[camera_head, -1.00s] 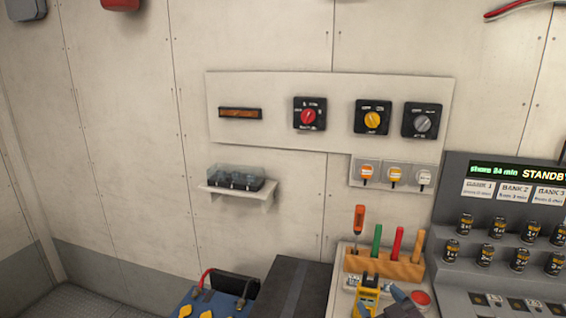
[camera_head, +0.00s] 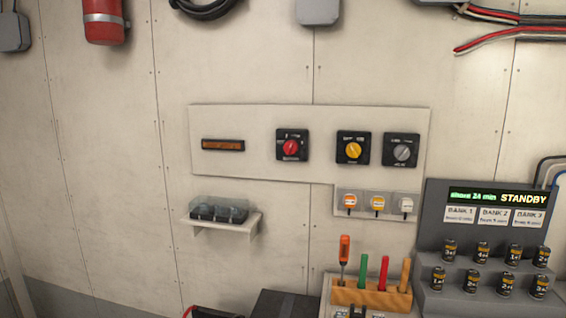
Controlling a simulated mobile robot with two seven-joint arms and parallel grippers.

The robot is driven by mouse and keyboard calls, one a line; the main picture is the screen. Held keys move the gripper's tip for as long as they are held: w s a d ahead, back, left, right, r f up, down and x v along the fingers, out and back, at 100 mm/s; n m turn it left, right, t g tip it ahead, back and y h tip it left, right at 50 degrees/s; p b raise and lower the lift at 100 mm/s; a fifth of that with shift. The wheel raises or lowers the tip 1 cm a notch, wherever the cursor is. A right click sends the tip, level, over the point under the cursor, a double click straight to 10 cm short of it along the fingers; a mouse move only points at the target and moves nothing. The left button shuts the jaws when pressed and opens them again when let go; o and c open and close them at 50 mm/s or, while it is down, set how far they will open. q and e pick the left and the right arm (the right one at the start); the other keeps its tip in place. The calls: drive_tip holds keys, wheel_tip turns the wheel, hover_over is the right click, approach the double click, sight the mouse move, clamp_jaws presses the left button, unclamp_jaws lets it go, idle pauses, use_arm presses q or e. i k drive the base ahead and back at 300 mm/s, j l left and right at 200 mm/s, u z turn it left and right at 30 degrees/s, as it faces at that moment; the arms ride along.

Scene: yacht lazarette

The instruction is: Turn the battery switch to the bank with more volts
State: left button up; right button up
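Three rotary switches sit on a pale wall panel (camera_head: 240,160) in the head view. The left switch has a red knob (camera_head: 290,147), the middle one a yellow knob (camera_head: 353,149), and the right one a grey knob (camera_head: 402,153). Their labels are too small to read. An amber-brown display strip (camera_head: 222,145) is at the panel's left, with no readable figures. A multimeter-like yellow tool is no longer clearly visible at the bottom edge. Neither of my grippers is in view.
A small shelf (camera_head: 220,226) with a clear-covered black block (camera_head: 219,208) juts from the wall. A wooden rack (camera_head: 370,294) holds a screwdriver and coloured sticks. A grey console (camera_head: 436,215) reading STANDBY stands right. A red extinguisher (camera_head: 103,22) hangs upper left.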

sight(291, 147)
drive_tip(key=z, duration=2.1)
drive_tip(key=u, duration=0.4)
drive_tip(key=j+u, duration=0.1)
drive_tip(key=u, duration=0.65)
drive_tip(key=j+u, duration=0.1)
drive_tip(key=u, duration=0.3)
drive_tip(key=i+j, duration=0.2)
drive_tip(key=j, duration=0.15)
drive_tip(key=i+j, duration=0.25)
drive_tip(key=j, duration=0.1)
